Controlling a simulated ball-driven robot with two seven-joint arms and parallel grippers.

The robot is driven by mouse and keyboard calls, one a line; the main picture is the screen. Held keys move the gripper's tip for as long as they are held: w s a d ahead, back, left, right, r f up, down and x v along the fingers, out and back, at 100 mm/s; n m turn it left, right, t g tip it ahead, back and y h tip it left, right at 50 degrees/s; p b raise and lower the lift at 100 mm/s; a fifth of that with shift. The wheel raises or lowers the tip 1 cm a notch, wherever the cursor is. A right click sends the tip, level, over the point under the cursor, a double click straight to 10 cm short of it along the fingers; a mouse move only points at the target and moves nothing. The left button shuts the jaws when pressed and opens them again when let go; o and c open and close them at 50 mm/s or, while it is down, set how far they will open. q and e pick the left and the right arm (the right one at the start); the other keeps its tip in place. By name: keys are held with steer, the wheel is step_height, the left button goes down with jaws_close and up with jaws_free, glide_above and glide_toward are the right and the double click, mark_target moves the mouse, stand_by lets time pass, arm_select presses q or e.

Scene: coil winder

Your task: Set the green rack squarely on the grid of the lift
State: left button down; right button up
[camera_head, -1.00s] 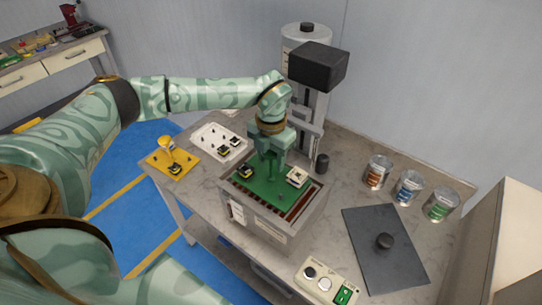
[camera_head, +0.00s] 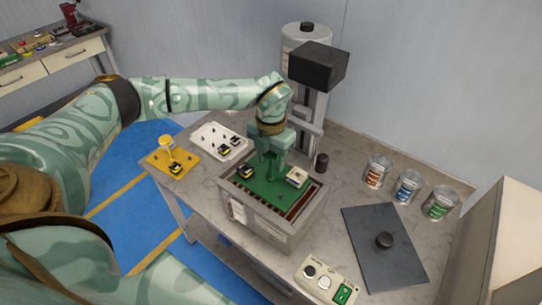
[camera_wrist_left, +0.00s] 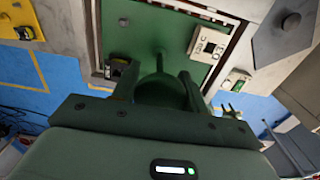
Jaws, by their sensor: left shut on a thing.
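The green rack (camera_head: 268,191) is a flat plate with an upright handle. A black-and-yellow part (camera_head: 246,171) and a cream block (camera_head: 297,177) sit on it. My left gripper (camera_head: 271,166) is shut on the handle, which also shows between the fingers in the left wrist view (camera_wrist_left: 160,88). The rack is over the top opening of the grey lift box (camera_head: 265,235). Brown slats of the grid (camera_head: 303,205) show along its right side. I cannot tell whether the rack touches the grid; most of the grid is hidden beneath it. My right gripper is out of view.
A yellow rack (camera_head: 187,170) and a white rack (camera_head: 207,133) lie left of the box. A column with a black head (camera_head: 318,65) stands behind. A dark lid (camera_head: 375,250), several cans (camera_head: 408,186) and a button panel (camera_head: 326,283) are to the right.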

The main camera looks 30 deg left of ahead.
arm_select(q)
steer(key=shift+f, duration=0.75)
steer(key=c, duration=0.7)
jaws_free()
step_height(320, 180, up, 16)
steer(key=shift+r+p, duration=0.15)
steer(key=shift+p, duration=0.4)
